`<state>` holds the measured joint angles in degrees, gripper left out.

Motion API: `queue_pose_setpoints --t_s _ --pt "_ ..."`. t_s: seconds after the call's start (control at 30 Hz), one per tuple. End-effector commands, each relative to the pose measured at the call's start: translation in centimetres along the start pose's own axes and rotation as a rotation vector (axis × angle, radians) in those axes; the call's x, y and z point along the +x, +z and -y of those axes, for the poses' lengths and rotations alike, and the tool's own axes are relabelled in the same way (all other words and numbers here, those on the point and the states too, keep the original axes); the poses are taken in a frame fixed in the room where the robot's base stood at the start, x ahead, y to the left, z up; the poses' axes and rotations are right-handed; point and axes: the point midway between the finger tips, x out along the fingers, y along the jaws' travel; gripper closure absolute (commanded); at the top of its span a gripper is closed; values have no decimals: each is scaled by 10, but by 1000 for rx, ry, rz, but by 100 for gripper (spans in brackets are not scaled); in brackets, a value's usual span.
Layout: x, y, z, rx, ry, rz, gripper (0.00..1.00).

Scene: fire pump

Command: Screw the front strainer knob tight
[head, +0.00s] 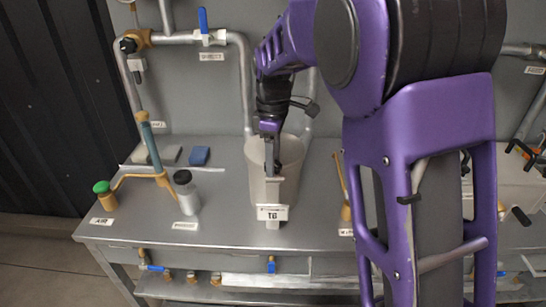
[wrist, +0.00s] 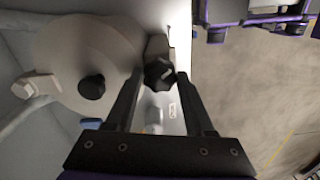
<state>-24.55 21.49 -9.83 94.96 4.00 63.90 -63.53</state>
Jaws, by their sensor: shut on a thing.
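The front strainer knob (wrist: 159,75) is black and lobed and sits at the edge of the beige strainer body (wrist: 85,50) in the wrist view. My gripper (wrist: 160,80) has one finger on each side of it and is shut on it. In the head view my gripper (head: 271,168) points down at the front of the strainer (head: 290,180), which bears a white tag reading 16 or similar. The knob is hidden there by the gripper. A second, round black knob (wrist: 91,87) stands on the strainer lid, apart from the fingers.
A grey bench (head: 225,215) carries the strainer. To its left stand a grey bottle with a black cap (head: 187,192), a brass pipe fitting with a green cap (head: 104,197) and a blue block (head: 199,156). A blue-handled valve (head: 204,25) is on the pipe behind.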

Motion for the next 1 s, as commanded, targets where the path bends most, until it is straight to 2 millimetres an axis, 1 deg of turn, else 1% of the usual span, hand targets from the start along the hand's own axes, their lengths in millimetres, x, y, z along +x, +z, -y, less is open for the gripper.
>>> queue_pose_setpoints --t_s 0.1,0.6,0.8,1.0 --pt "-3 0 0 81 -1 1 100" --pt "-2 0 0 446 1 0 100" --pt "-2 0 0 528 1 0 100" --pt "-1 0 0 565 1 -1 100"
